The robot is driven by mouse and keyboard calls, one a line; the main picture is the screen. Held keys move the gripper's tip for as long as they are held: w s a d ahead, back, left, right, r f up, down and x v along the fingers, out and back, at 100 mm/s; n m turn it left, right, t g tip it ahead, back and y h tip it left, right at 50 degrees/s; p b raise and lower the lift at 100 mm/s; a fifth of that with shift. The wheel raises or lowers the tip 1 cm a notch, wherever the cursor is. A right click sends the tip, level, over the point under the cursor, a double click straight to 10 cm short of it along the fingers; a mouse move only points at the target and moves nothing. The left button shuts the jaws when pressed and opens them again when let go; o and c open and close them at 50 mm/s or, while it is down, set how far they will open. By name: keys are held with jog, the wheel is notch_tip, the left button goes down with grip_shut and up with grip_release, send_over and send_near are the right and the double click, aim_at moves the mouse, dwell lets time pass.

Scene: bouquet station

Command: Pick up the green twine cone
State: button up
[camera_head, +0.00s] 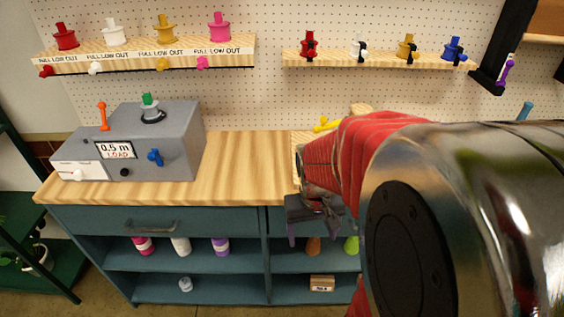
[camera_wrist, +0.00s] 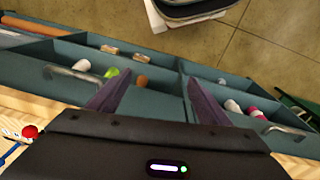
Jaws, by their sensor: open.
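A lime green cone (camera_head: 351,245), which looks like the green twine cone, stands on the upper shelf of the right-hand bay, just right of an orange cone (camera_head: 313,245). In the wrist view the green cone (camera_wrist: 111,72) shows between a white piece (camera_wrist: 82,65) and the orange one (camera_wrist: 142,82). My gripper (camera_head: 313,230) is in front of the right-hand bay, with its jaws pointing down.
Pink (camera_head: 143,245), white (camera_head: 181,245) and purple (camera_head: 220,245) cones stand in the left bay. A drawer handle (camera_head: 150,226) projects above them. A grey machine (camera_head: 155,140) with a green top piece (camera_head: 148,99) sits on the counter (camera_head: 240,165). A divider (camera_head: 265,260) separates the bays.

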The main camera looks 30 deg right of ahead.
jog(key=s+d+f+m+g, duration=0.1)
jog(key=s+d+f, duration=0.2)
jog(key=d+f, duration=0.75)
jog(key=s+d+f+m, duration=0.15)
jog(key=d+f, duration=0.55)
jog(key=f, duration=0.7)
jog(key=t+h, duration=0.6)
jog(key=t, duration=0.6)
send_near(354, 251)
jog(key=shift+s+a+r+n, duration=0.2)
jog(key=shift+r+n, duration=0.05)
jog(key=shift+n, duration=0.2)
jog(key=shift+x, duration=4.25)
